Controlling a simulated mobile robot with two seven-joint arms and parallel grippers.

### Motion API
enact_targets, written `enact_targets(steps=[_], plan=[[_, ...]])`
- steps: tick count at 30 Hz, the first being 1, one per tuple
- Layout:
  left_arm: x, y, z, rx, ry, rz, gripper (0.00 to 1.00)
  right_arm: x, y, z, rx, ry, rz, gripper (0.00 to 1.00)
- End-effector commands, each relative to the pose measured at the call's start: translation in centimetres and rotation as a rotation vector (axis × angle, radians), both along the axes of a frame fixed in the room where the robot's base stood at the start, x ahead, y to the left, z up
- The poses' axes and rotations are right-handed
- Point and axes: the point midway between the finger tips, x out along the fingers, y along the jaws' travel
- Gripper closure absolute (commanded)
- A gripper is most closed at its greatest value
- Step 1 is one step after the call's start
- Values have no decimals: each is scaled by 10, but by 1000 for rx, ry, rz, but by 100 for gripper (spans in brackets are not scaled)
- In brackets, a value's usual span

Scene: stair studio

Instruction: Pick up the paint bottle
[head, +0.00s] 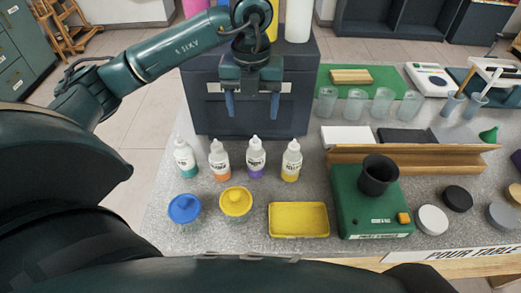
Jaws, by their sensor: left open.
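Several small white dropper bottles of paint stand upright in a row on the grey speckled table. From left they have teal (184,158), orange (219,160), purple (256,158) and yellow (291,161) lower parts. My left gripper (252,106) is open and empty, pointing down. In the head view it appears above the purple bottle, in front of the dark cabinet, and apart from all the bottles. Which bottle is the task's one cannot be told. My right gripper is not in view.
A dark cabinet (203,105) stands behind the bottles. A green device with a black cup (379,175) and a wooden channel (450,156) are at right.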

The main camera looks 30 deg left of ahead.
Motion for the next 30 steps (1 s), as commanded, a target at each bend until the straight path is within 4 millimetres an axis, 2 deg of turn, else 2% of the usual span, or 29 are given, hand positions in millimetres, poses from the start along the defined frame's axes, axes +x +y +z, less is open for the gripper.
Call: enact_targets(steps=[3, 9, 17, 24, 30], plan=[[-2, 0, -25, 1, 9, -3, 32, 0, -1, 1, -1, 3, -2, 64], [-2, -1, -59, -2, 7, -3, 32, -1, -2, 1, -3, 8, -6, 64], [-2, -3, -78, -5, 6, -7, 32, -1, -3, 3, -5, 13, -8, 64], [-4, -7, -113, -5, 6, -5, 32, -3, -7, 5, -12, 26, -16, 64], [-3, -7, -123, -6, 3, -7, 32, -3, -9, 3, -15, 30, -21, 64]])
